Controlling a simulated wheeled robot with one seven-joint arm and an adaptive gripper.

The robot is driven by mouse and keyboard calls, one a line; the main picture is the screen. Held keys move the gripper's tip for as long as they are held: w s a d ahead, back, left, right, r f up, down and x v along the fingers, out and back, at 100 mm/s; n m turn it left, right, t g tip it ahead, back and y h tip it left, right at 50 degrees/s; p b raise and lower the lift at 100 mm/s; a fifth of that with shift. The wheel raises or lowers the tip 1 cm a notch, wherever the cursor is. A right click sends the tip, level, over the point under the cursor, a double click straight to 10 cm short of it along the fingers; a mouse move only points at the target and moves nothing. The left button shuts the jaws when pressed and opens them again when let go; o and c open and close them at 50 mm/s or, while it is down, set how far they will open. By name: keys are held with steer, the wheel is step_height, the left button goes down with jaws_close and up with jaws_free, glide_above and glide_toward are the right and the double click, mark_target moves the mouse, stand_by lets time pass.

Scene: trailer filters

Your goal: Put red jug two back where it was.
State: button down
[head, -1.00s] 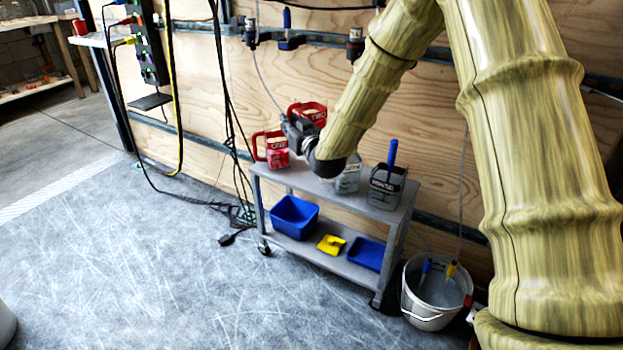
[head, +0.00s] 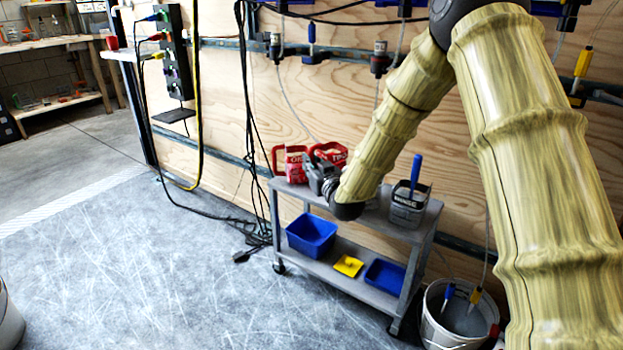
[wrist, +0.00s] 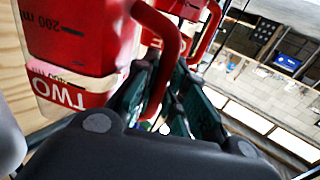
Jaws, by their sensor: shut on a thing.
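Red jug two (head: 334,152) is at the back of the cart's top shelf (head: 424,232), right of red jug one (head: 294,165). My gripper (head: 322,178) is in front of it and hides its lower part. In the wrist view, jug two (wrist: 78,45) shows large and close, with its "TWO" label. Its red handle passes between my gripper's fingers (wrist: 168,105), which are shut on it. I cannot tell whether its base touches the shelf.
A grey rinse jug (head: 409,208) with a blue-handled tool stands right on the top shelf. The lower shelf holds a blue bin (head: 312,234), a yellow item (head: 348,266) and a blue tray (head: 385,276). A bucket (head: 455,315) stands right; cables (head: 243,130) hang left.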

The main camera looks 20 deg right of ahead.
steer(key=shift+f+b, duration=0.75)
steer(key=shift+f, duration=1.1)
steer(key=shift+f, duration=0.1)
steer(key=c, duration=1.5)
jaws_free()
steer(key=shift+f, duration=0.1)
